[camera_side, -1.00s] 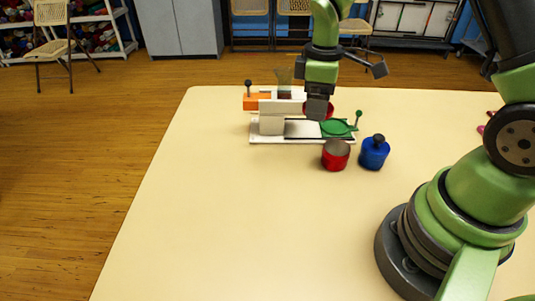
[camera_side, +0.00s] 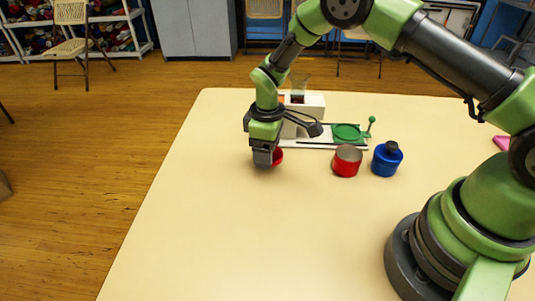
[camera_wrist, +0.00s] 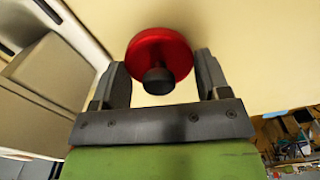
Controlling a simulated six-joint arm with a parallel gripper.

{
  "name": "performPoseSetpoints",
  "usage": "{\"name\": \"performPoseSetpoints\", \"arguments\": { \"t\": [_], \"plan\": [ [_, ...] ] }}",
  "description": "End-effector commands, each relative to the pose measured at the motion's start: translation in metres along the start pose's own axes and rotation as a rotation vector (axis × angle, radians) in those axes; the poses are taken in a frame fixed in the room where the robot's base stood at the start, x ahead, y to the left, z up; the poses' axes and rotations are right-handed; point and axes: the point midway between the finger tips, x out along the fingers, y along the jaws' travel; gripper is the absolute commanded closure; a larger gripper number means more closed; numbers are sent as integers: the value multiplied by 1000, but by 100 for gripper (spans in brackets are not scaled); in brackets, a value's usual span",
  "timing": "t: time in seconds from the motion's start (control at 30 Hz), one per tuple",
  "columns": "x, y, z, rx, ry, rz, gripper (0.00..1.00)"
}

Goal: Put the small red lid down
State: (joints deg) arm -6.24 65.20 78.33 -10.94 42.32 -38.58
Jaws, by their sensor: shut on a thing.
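The small red lid (camera_side: 278,157), a disc with a dark knob, is at my gripper (camera_side: 265,162), left of the red pot in the side view. In the wrist view the lid (camera_wrist: 160,52) shows its knob toward my gripper (camera_wrist: 159,75), between the two fingers. My gripper is shut on the lid; the exact contact is not clear. The lid is close to the table top (camera_side: 215,220), but I cannot tell whether it touches. The red pot (camera_side: 347,163) stands upright with no lid on it. Part of the lid is hidden behind my gripper in the side view.
A blue pot with a dark-knobbed lid (camera_side: 387,160) stands right of the red pot. A pink item (camera_side: 501,142) lies at right. The table's front left is clear.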

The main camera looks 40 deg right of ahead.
Motion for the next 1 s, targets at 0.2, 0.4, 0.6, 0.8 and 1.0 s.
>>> {"name": "performPoseSetpoints", "arguments": {
  "t": [0.2, 0.4, 0.6, 0.8, 1.0],
  "plan": [
    [20, 0, 0, 2, 0, -1, 53],
    [19, 0, 0, 1, 1, 0, 53],
    [22, 0, 0, 1, 2, 0, 20],
    [22, 0, 0, 1, 1, 0, 20],
    [10, 1, -1, 0, 4, 2, 20]
  ]
}}
